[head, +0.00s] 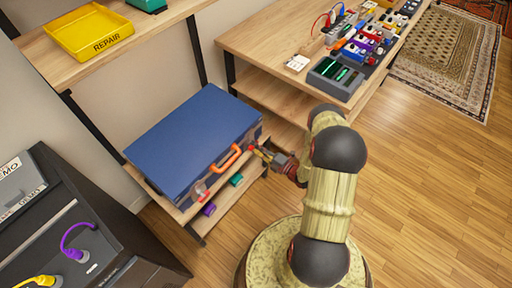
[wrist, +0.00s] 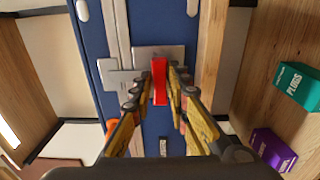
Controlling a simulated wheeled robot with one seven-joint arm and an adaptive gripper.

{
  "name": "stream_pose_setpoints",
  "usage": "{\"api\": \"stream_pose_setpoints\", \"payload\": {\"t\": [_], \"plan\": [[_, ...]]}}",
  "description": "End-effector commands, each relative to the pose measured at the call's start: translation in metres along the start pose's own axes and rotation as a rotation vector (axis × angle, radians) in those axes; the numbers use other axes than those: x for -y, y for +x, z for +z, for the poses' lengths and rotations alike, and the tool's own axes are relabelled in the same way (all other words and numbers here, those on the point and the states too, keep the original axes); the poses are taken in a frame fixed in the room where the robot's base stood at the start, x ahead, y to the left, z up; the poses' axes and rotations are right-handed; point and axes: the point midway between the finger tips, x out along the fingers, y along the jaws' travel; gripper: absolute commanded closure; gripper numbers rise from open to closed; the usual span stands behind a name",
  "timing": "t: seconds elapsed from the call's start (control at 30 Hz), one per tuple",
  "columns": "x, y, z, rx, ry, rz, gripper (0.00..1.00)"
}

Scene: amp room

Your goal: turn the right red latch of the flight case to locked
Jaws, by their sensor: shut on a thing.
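The blue flight case (head: 195,140) lies on a wooden shelf, its front with an orange handle (head: 226,160) facing my arm. A red latch on a silver plate shows at the case's left front end (head: 200,190). In the wrist view the right red latch (wrist: 159,82) stands over a silver plate (wrist: 158,54) on the blue case (wrist: 92,30). My gripper (wrist: 160,84) has its yellow-padded fingers on both sides of this latch, shut on it. In the head view my gripper (head: 262,153) is at the case's right front end, where the latch is mostly hidden.
Green (head: 236,180) and purple (head: 208,209) boxes sit on the lower shelf below the case. A workbench (head: 265,38) with pedals and a meter stands at the back right. A dark amplifier (head: 95,235) with cables is at the left.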

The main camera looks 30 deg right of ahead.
Motion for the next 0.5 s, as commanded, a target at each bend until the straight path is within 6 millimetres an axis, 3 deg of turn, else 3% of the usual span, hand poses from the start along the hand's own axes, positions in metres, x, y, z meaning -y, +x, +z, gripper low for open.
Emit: {"api": "stream_pose_setpoints", "payload": {"t": [0.1,0.13,0.5], "plan": [[0.0014,-0.0004,-0.0014,-0.001,0.002,-0.003,1.0],[0.0014,-0.0004,-0.0014,-0.001,0.002,-0.003,0.83],[0.0006,-0.0001,-0.0006,-0.001,0.002,-0.001,0.65]]}}
